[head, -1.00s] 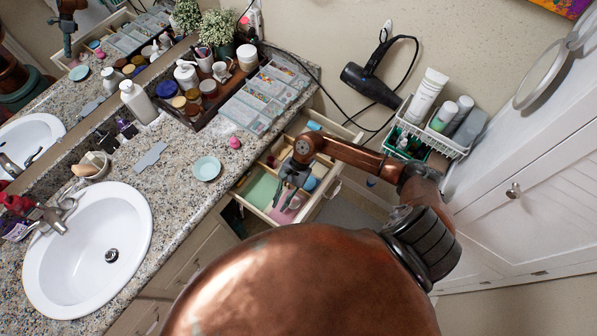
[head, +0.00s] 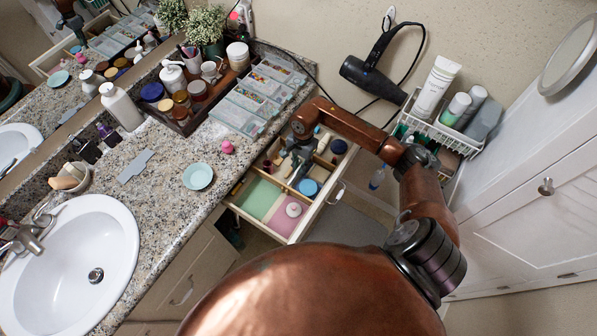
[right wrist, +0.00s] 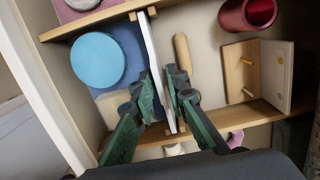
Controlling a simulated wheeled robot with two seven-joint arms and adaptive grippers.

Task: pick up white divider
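The white divider (right wrist: 152,48) is a thin upright panel in the open drawer (head: 272,226), seen nearly edge-on in the right wrist view. My right gripper (right wrist: 162,78) reaches down into the drawer with one finger on each side of the divider. Its fingers are apart and I see no clear grip on the panel. In the head view the right gripper (head: 299,170) is over the middle of the drawer and hides most of the divider. My left gripper is not in view.
Beside the divider lie a blue round lid (right wrist: 97,59), a wooden stick (right wrist: 184,58), a red cup (right wrist: 246,14) and a small pegged block (right wrist: 257,74). Wooden partitions surround the fingers. The counter (head: 160,192) holds a teal dish (head: 198,176) and a pink item (head: 227,147).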

